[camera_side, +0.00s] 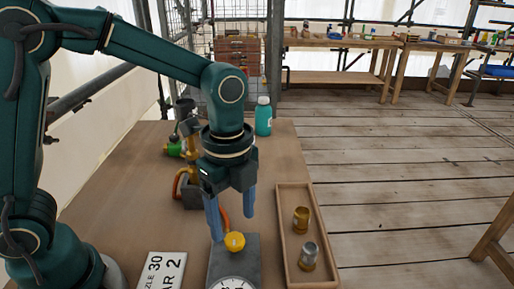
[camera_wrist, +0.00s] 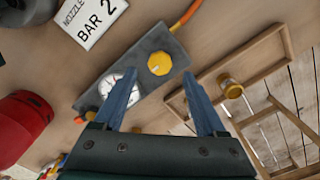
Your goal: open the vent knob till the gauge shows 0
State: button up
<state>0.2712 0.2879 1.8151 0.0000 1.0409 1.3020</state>
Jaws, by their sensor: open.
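The vent knob (camera_side: 235,241) is a round yellow knob on a grey panel (camera_side: 222,262). It also shows in the wrist view (camera_wrist: 159,63) with a small pale mark on its face. The white gauge (camera_side: 232,283) sits on the same panel, cut off by the frame's lower edge. In the wrist view the gauge (camera_wrist: 117,83) is partly behind a finger, and its reading is too small to tell. My gripper (camera_side: 231,224) is open and points down, its two blue fingers above the knob and on either side of it. The fingers (camera_wrist: 166,82) appear apart from the knob.
A wooden tray (camera_side: 283,238) to the right holds a brass fitting (camera_side: 301,219) and a silver one (camera_side: 308,255). A white sign (camera_side: 163,270) lies left of the panel. An orange hose (camera_wrist: 186,14) runs from the panel. A teal bottle (camera_side: 263,117) stands behind.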

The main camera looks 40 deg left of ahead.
aim_at(234, 239)
jog(key=shift+f, duration=2.15)
jog(key=shift+c, duration=0.3)
grip_shut()
